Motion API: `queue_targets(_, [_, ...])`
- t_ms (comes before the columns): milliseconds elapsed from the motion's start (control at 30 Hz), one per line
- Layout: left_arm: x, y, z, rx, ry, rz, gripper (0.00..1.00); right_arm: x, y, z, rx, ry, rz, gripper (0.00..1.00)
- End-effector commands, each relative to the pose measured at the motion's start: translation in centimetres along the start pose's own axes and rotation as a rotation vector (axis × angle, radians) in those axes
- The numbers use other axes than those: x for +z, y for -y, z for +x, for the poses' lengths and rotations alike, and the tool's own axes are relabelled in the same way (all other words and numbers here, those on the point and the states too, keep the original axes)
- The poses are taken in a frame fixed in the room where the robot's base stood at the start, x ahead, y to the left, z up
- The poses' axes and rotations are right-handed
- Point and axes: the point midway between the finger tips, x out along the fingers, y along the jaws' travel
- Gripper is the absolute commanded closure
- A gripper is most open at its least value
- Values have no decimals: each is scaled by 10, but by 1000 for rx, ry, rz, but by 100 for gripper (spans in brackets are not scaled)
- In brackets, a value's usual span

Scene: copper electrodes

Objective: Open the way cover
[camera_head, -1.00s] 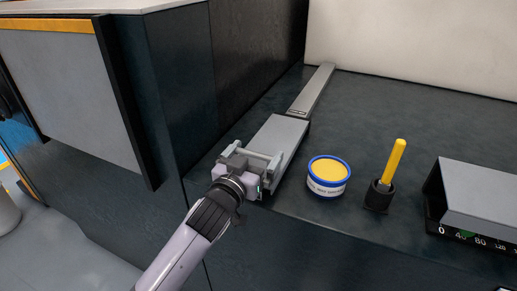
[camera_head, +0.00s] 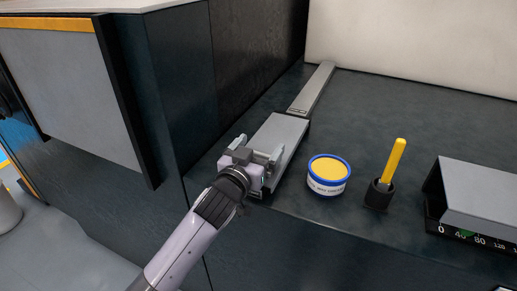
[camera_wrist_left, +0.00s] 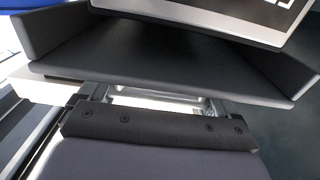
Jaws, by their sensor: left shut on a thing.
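The way cover (camera_head: 287,128) is a long, flat-topped grey metal housing on the dark bench top. Its far end meets a narrower grey rail (camera_head: 316,88). My left gripper (camera_head: 261,149) is at the cover's near end, with its fingers set across it. The fingers are shut on the cover, though the exact contact is partly hidden by the gripper body. In the left wrist view, a dark grey folded plate (camera_wrist_left: 160,72) lies just beyond the fingers. My right gripper is not in view.
A blue-rimmed tub with a yellow top (camera_head: 329,176) stands right of the cover. A yellow-handled tool in a black holder (camera_head: 380,193) and a grey scaled device (camera_head: 481,196) are farther right. A tall dark cabinet wall (camera_head: 262,57) rises to the left.

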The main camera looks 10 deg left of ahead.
Motion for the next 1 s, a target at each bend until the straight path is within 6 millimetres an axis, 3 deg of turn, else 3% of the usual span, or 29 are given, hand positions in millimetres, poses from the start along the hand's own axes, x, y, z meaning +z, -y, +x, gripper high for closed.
queue_targets(267, [-21, 0, 4, 1, 72, 1, 64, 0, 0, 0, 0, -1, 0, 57])
queue_targets(467, [-47, 0, 12, 1, 174, 2, 64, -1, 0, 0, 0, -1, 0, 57])
queue_targets(1000, [-117, -1, 51, 1, 492, 1, 64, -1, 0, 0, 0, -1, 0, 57])
